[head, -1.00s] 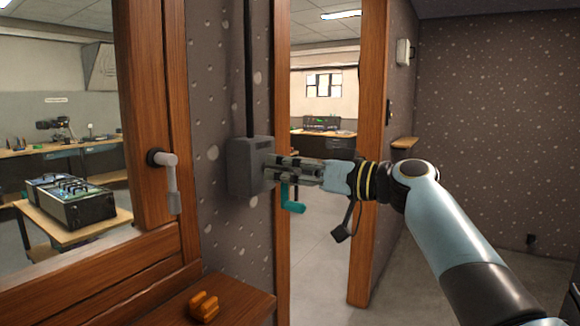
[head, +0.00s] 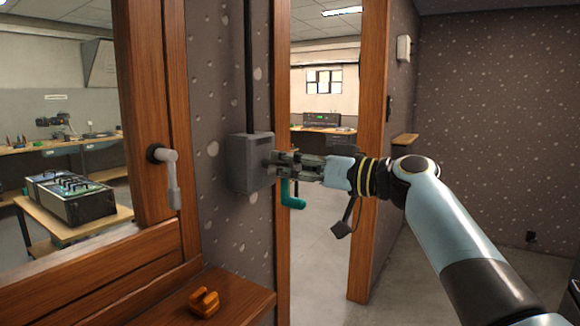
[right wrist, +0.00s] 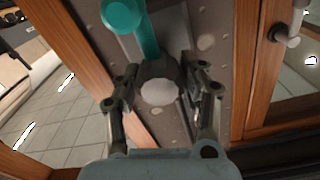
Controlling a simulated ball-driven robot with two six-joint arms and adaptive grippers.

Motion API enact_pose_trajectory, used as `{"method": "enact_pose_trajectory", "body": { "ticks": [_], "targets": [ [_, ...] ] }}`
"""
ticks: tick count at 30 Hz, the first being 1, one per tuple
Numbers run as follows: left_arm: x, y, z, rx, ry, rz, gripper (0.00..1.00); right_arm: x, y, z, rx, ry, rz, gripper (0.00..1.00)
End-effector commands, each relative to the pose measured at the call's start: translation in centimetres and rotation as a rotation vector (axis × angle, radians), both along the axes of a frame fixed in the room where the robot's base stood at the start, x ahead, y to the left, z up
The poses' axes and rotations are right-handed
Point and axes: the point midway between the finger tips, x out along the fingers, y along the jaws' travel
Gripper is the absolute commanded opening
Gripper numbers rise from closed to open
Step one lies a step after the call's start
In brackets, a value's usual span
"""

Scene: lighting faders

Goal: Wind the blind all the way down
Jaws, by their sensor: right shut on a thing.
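The crank's grey gearbox (head: 250,162) is fixed to the speckled wall between the window and the doorway. A teal crank handle (head: 293,201) hangs below the hub on its right side; its arm and round knob also show in the right wrist view (right wrist: 122,14). My right gripper (head: 280,163) is at the gearbox's right face, shut on the crank hub (right wrist: 159,88), which sits between its fingers. The teal arm and knob are outside the fingers. The blind itself is not visible. My left gripper is not in view.
A dark rod (head: 248,70) rises from the gearbox. A window handle (head: 170,178) sits on the wooden frame at left. An orange object (head: 205,302) lies on the wooden ledge (head: 240,298) below. The doorway (head: 325,230) behind my gripper is open.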

Motion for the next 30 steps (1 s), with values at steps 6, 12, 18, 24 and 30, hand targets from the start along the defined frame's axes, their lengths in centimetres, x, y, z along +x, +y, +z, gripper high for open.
{"method": "enact_pose_trajectory", "body": {
  "ticks": [6,12,18,24,30],
  "targets": [
    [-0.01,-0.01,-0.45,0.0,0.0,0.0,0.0,0.03,-0.05,-0.08,0.048,0.065,-0.001,0.0],
    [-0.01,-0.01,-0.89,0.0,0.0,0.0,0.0,0.05,-0.06,-0.06,0.13,0.178,-0.001,0.0],
    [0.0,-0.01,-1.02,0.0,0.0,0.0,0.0,0.07,-0.08,-0.03,0.219,0.301,-0.001,0.0],
    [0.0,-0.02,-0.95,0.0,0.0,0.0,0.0,0.09,-0.09,-0.02,0.292,0.4,-0.001,0.0],
    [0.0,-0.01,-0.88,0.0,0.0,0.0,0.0,0.1,-0.11,-0.03,0.337,0.463,-0.001,0.0]
  ]
}}
